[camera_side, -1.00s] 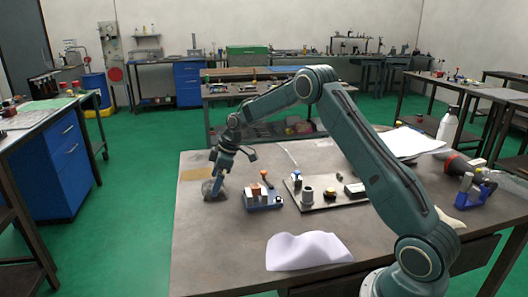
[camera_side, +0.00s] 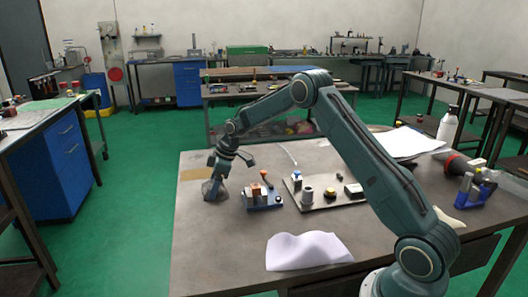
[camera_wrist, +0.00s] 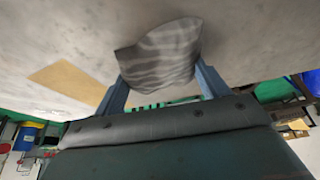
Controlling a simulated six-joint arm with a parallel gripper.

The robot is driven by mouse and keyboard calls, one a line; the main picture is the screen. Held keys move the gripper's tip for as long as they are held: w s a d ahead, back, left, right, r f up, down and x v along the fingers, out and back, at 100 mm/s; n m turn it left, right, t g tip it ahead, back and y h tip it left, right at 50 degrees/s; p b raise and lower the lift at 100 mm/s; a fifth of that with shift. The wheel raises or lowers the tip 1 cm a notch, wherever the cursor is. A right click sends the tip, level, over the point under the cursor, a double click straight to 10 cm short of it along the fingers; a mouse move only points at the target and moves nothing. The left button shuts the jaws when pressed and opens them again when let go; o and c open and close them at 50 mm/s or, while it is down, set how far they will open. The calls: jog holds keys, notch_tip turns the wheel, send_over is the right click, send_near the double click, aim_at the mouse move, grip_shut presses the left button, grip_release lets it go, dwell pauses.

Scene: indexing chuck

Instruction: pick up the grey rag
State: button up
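The grey rag (camera_side: 213,190) is a crumpled bundle at the left part of the brown table. My gripper (camera_side: 212,178) is low over it, pointing down, and its fingertips are lost against the cloth in the side view. In the wrist view the rag (camera_wrist: 160,52) shows as a wavy, streaked grey cloth between the two blue fingers of my gripper (camera_wrist: 162,82). Its edges meet both fingers and flare past the tips. The fingers stand well apart. I cannot tell whether they press on the cloth or whether the rag is clear of the table.
Right of the rag stands a small blue-based fixture (camera_side: 264,195) with an orange part. Beyond it is a plate (camera_side: 325,200) with several parts. A white sheet (camera_side: 305,250) lies at the front. A tan patch (camera_wrist: 70,83) is beside the rag. The front-left tabletop is clear.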

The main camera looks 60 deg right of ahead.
jog(key=shift+r, duration=0.1)
notch_tip(320, 180, up, 20)
jog(key=shift+f, duration=0.1)
dwell(0.9)
dwell(0.5)
jog(key=shift+o, duration=1)
jog(key=shift+c, duration=0.7)
jog(key=s+f+n+g+y, duration=0.1)
jog(key=s+f+n+g, duration=0.2)
jog(key=s+n, duration=0.6)
jog(key=s+f, duration=0.2)
jog(key=s, duration=0.2)
jog(key=shift+s, duration=0.4)
